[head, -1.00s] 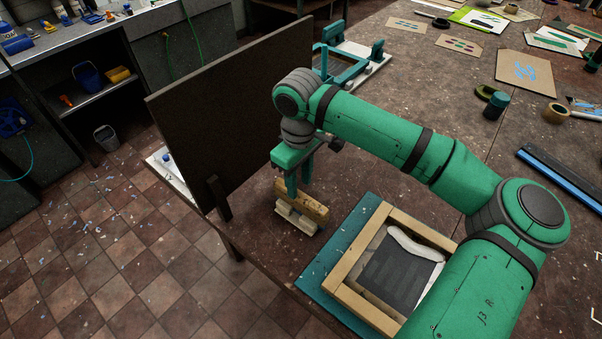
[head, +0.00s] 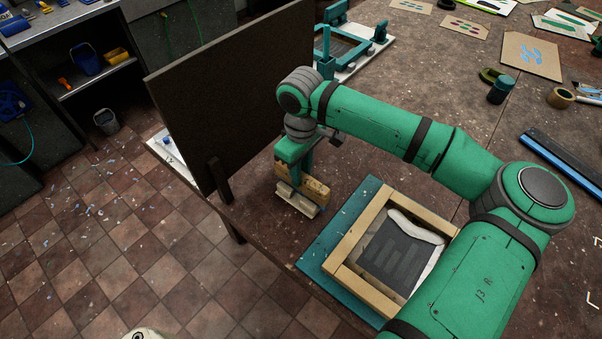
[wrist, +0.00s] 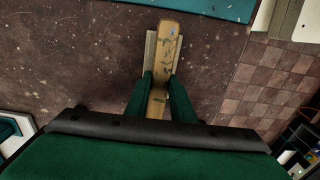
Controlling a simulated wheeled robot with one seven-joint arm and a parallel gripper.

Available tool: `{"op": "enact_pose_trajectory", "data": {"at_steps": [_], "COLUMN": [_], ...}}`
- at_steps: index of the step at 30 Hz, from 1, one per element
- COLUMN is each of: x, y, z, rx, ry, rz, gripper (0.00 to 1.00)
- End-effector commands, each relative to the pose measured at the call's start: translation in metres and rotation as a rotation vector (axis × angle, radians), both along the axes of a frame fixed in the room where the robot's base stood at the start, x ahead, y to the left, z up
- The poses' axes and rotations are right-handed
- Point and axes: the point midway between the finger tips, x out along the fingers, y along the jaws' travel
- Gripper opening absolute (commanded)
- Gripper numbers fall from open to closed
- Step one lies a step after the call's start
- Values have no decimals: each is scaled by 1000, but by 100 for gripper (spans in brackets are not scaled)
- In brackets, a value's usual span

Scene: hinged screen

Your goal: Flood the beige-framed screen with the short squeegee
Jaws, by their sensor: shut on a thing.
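The beige-framed screen (head: 345,275) lies flat on a teal mat (head: 327,240) near the table's front edge. Its mesh is grey with darker bars, and white patches lie at its top and right side. My gripper (head: 291,178) is left of the screen, pointing down and shut on the wooden handle of the short squeegee (head: 316,190). In the wrist view the handle (wrist: 168,45) runs between the fingers (wrist: 158,85), with a pale strip along its left side. Any gap under the squeegee is hard to tell.
A dark upright panel (head: 230,105) stands close behind and left of my gripper. A teal-framed screen (head: 345,45) is farther back. A blue-edged black bar (head: 565,165) lies at right. Bare tabletop lies between squeegee and mat.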

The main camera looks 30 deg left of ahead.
Motion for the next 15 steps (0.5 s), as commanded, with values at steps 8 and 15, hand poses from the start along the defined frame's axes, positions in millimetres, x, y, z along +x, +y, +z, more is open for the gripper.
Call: {"op": "enact_pose_trajectory", "data": {"at_steps": [8, 15], "x": [0, 0], "y": [0, 0], "z": [20, 35], "rx": [1, 1], "ry": [0, 0], "rz": [0, 0], "gripper": [0, 0]}}
